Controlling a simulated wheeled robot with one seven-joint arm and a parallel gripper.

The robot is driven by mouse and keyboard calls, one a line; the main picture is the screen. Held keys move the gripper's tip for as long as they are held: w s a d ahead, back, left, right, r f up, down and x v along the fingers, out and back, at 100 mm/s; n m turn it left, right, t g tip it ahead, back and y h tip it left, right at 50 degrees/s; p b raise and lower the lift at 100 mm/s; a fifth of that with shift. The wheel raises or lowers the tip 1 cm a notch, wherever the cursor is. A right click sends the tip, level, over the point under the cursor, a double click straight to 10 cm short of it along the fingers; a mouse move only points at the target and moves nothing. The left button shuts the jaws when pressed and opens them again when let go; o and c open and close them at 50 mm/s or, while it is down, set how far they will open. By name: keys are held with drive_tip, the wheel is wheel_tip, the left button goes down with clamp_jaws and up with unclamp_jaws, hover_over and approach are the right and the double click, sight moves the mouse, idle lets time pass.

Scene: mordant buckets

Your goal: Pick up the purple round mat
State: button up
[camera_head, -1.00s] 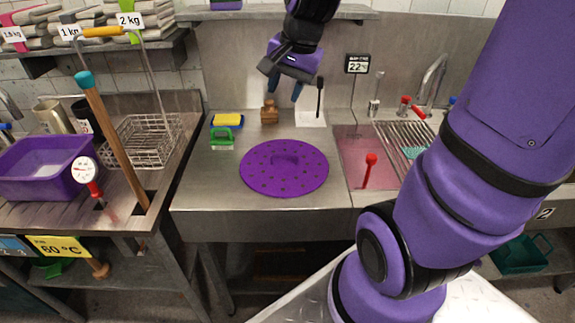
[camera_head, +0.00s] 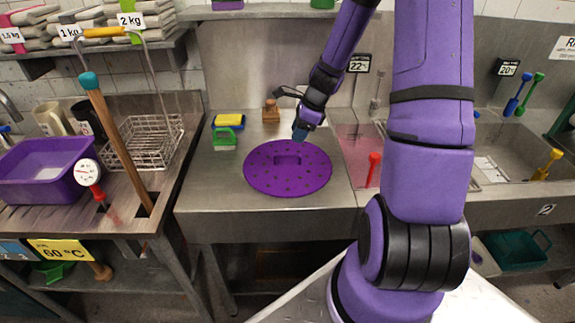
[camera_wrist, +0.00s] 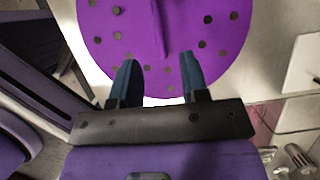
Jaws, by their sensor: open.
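The purple round mat (camera_head: 262,177) lies flat on the steel worktop, with several dark holes and a raised grip (camera_head: 288,160) at its middle. It also fills the top of the wrist view (camera_wrist: 215,45), where the raised grip shows only in part at the upper edge. My gripper (camera_head: 300,134) is above the mat's far right edge in the head view. In the wrist view my gripper (camera_wrist: 160,75) has its two blue fingers apart with nothing between them, over the mat's rim. The height of the fingers above the mat is hard to tell.
A red-handled tool (camera_head: 374,168) is in the basin area at right. A wire basket (camera_head: 140,142) is at left. The worktop front is clear.

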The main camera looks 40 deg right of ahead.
sight(288, 155)
drive_tip(key=shift+x, duration=4.9)
drive_tip(key=shift+s+d, duration=0.15)
drive_tip(key=shift+s, duration=0.05)
clamp_jaws()
